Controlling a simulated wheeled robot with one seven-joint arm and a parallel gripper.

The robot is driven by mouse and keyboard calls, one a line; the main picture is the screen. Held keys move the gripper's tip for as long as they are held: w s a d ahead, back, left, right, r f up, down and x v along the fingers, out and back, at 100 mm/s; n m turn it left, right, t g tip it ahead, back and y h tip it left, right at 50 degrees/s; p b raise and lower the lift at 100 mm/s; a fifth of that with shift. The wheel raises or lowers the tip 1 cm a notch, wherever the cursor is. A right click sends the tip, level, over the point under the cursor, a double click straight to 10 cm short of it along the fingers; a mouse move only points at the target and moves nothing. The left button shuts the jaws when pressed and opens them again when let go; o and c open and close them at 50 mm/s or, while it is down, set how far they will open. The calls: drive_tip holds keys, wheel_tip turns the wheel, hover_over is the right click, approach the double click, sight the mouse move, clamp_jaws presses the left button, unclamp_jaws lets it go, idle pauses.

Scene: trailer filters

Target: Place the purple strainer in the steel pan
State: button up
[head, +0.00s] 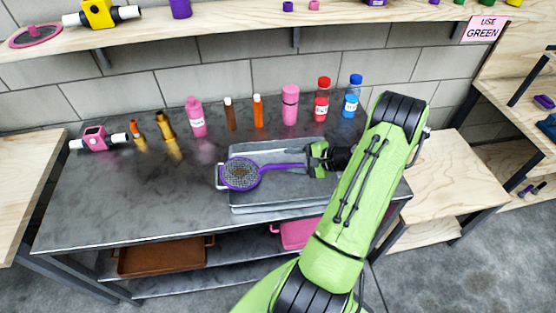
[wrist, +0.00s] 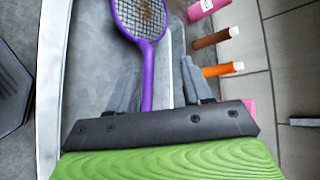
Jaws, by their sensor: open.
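The purple strainer (head: 240,174) lies across the steel pan (head: 285,197), its mesh head at the pan's left end and its handle pointing right. The mesh has a brownish patch in the middle. I cannot tell whether the head sits inside the pan or rests on its left rim. My gripper (head: 312,159) is open above the right part of the pan, at the handle's end. In the wrist view the strainer (wrist: 143,15) extends away from my gripper (wrist: 160,85), with its handle's end between the two spread fingers. Whether they touch the handle is unclear.
Bottles stand along the table's back, including a pink one (head: 290,104), a red-capped one (head: 322,100) and a blue-capped one (head: 352,96). A shelf (head: 240,32) runs above. A brown tray (head: 165,257) sits below. The table's left front (head: 110,205) is clear.

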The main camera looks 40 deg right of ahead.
drive_tip(key=w+a+r+n+g, duration=0.2)
drive_tip(key=a+r+n+g, duration=0.4)
drive_tip(key=a+r+n, duration=0.75)
drive_tip(key=s+a+r+n+h, duration=0.2)
drive_tip(key=s+a+r+n, duration=0.1)
drive_tip(key=s+a, duration=0.4)
drive_tip(key=s+a+r+n+h, duration=0.2)
drive_tip(key=s+a+r, duration=0.3)
drive_tip(key=s+a, duration=0.3)
drive_tip(key=shift+a+r+n, duration=0.15)
drive_tip(key=shift+r+n, duration=0.1)
drive_tip(key=shift+n, duration=0.4)
